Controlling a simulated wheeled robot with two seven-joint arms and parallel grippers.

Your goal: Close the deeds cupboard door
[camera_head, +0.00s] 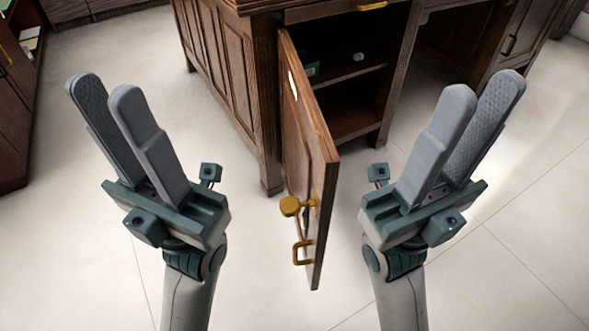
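The deeds cupboard door (309,150) is dark wood and stands wide open, swung out from the desk toward me. It carries a brass knob (290,206) and a brass pull handle (298,253) near its free edge. Behind it the cupboard interior (349,108) shows a shelf with small items on it. My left gripper (104,88) is to the left of the door, raised and empty, its two grey fingers a little apart. My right gripper (482,97) is to the right of the door, also empty with its fingers slightly apart. Neither touches the door.
The wooden desk (222,65) stands behind the door, with a brass drawer handle (371,6) at its top. A shelf unit (14,110) is at the far left. The pale tiled floor (255,270) is clear around the door.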

